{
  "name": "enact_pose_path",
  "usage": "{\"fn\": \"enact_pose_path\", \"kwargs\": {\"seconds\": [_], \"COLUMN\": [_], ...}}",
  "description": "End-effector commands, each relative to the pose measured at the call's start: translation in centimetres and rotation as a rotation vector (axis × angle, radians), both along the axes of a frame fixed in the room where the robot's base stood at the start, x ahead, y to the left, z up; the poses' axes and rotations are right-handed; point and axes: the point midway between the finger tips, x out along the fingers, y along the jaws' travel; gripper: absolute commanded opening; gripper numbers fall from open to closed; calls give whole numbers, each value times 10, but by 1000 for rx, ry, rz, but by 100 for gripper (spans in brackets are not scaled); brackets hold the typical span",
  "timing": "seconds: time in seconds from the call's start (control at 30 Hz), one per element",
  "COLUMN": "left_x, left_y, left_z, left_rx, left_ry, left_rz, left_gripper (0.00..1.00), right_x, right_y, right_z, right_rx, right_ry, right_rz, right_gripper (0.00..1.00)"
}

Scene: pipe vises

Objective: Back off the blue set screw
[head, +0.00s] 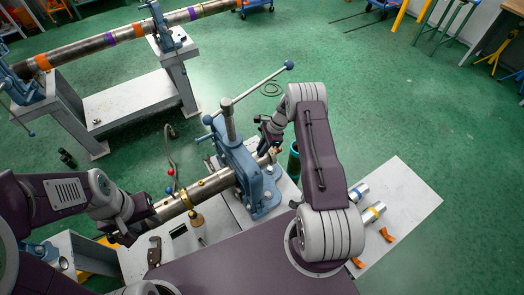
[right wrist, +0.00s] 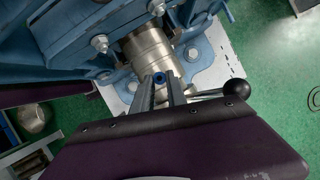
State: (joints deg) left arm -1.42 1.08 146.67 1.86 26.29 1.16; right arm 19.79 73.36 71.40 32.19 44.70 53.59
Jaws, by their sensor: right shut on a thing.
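The blue set screw (right wrist: 160,77) shows in the right wrist view, near the end of a steel pipe (right wrist: 150,47). My right gripper (right wrist: 160,88) is shut on the screw, with its dark fingers on either side of it. In the head view my right gripper (head: 268,137) is at the right end of the pipe (head: 213,184), just right of the blue vise (head: 238,160); the screw cannot be made out there. The pipe runs through the vise. My left gripper (head: 125,230) is by the pipe's left end; its fingers are too dark and overlapped to read.
A long T-handle (head: 258,82) rises above the vise. A hose with red and blue knobs (head: 171,172) stands behind the pipe. Collars (head: 373,212) and orange clips (head: 387,235) lie on the right board (head: 415,195). A second vise bench (head: 125,105) stands back left.

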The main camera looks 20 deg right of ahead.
Motion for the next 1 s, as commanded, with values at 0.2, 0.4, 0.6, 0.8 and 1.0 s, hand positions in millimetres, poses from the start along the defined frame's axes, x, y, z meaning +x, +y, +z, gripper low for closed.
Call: {"fn": "enact_pose_path", "kwargs": {"seconds": [0.2,0.4,0.6,0.8,1.0], "left_x": [0,0,0,0,0], "left_y": [0,0,0,0,0], "left_z": [-42,-73,-97,-113,-122], "left_rx": [0,0,0,0,0], "left_ry": [0,0,0,0,0], "left_rz": [0,0,0,0,0], "left_gripper": [40,40,40,40,40], "right_x": [4,5,7,8,8], "right_y": [0,1,1,3,3], "right_z": [-9,-8,-7,-5,-3], "right_rx": [-1,0,0,0,2], "right_ry": [-5,-4,-3,-2,0], "right_rz": [166,354,544,718,855], "right_gripper": [0,0,0,0,0]}}
